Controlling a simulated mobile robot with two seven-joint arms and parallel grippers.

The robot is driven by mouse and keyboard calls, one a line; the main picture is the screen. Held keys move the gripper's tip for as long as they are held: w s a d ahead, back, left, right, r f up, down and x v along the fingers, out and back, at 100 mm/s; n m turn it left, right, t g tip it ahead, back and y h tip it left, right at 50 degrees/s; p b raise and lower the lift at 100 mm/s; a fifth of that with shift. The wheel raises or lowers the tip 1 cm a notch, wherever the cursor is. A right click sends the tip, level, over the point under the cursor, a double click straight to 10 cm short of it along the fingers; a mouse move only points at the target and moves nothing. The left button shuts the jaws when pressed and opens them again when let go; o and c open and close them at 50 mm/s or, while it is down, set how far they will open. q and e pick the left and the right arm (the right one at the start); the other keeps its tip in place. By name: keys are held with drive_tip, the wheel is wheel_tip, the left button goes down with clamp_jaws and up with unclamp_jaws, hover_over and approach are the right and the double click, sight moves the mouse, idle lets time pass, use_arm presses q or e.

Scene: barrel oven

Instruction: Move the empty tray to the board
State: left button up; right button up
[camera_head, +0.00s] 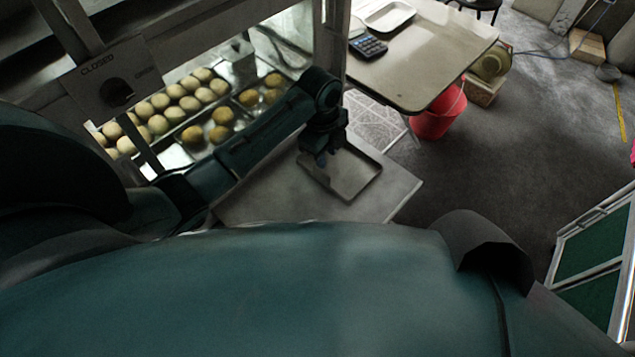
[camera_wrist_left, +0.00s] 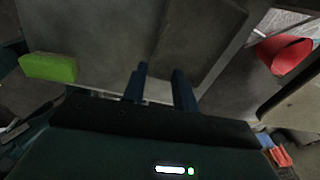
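An empty, shallow grey tray (camera_head: 358,182) with a thin raised rim lies on a flat pale grey surface (camera_head: 270,193) in front of the oven. I cannot tell whether this surface is the board. My left gripper (camera_head: 321,160) points down at the tray's left part. In the left wrist view its two fingers (camera_wrist_left: 161,80) are apart, with nothing clearly held. The tray (camera_wrist_left: 205,40) shows there as a darker rectangle, its left edge running towards the gap between the fingers. I cannot tell whether the fingers touch it. My right gripper is out of view.
The glass-fronted oven holds trays of round buns (camera_head: 190,103) at left. A table (camera_head: 430,58) at the back bears a white tray (camera_head: 389,17) and a calculator (camera_head: 368,46). A red bucket (camera_head: 437,112) stands below it. A green sponge-like block (camera_wrist_left: 48,67) shows in the wrist view.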

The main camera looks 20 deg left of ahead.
use_arm(q)
drive_tip(key=s+d+f+n, duration=0.1)
drive_tip(key=s+d+f+n+t+h, duration=0.1)
drive_tip(key=s+f, duration=0.1)
drive_tip(key=s+d+f+n+t, duration=0.1)
drive_tip(key=s+d+f+n, duration=0.1)
drive_tip(key=shift+f+h, duration=0.1)
drive_tip(key=shift+h, duration=0.3)
drive_tip(key=s+n+t, duration=0.1)
drive_tip(key=s+d+n+t+h, duration=0.1)
drive_tip(key=s+n, duration=0.1)
drive_tip(key=s+d+n+t, duration=0.1)
drive_tip(key=s+n, duration=0.1)
drive_tip(key=shift+f, duration=0.2)
drive_tip(key=s+a+r+n+t+h, duration=0.1)
drive_tip(key=s+r+n+t, duration=0.4)
drive_tip(key=s+r+n, duration=0.1)
drive_tip(key=s+n, duration=0.1)
drive_tip(key=n, duration=0.1)
drive_tip(key=shift+s+r+n+t, duration=0.3)
drive_tip(key=shift+s+r, duration=0.05)
drive_tip(key=shift+r, duration=0.05)
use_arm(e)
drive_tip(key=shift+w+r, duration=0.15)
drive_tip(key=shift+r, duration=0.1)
